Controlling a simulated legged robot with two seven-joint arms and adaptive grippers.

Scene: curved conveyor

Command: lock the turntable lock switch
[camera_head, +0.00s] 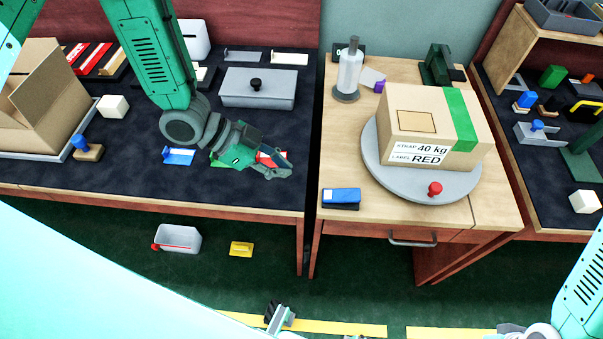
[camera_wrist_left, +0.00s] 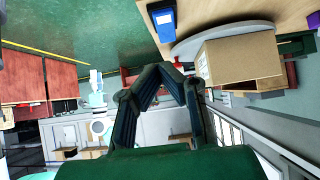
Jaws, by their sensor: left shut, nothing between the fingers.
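The turntable is a round grey disc (camera_head: 383,181) on the wooden table, also in the left wrist view (camera_wrist_left: 190,46). A red knob (camera_head: 435,188) stands at its front edge and looks like the lock switch; its setting cannot be told. A cardboard box (camera_head: 405,120) with a green strip, marked 40 kg and RED, sits on the disc. My left gripper (camera_head: 286,169) is shut and empty, left of the turntable and apart from it, above the dark bench. Its fingertips meet in the left wrist view (camera_wrist_left: 157,68).
A blue box (camera_head: 341,198) lies left of the disc near the front edge. A bottle-like dispenser (camera_head: 348,72) stands behind it. The left bench holds a grey case (camera_head: 258,92) and an open carton (camera_head: 40,105). A gap separates bench and table.

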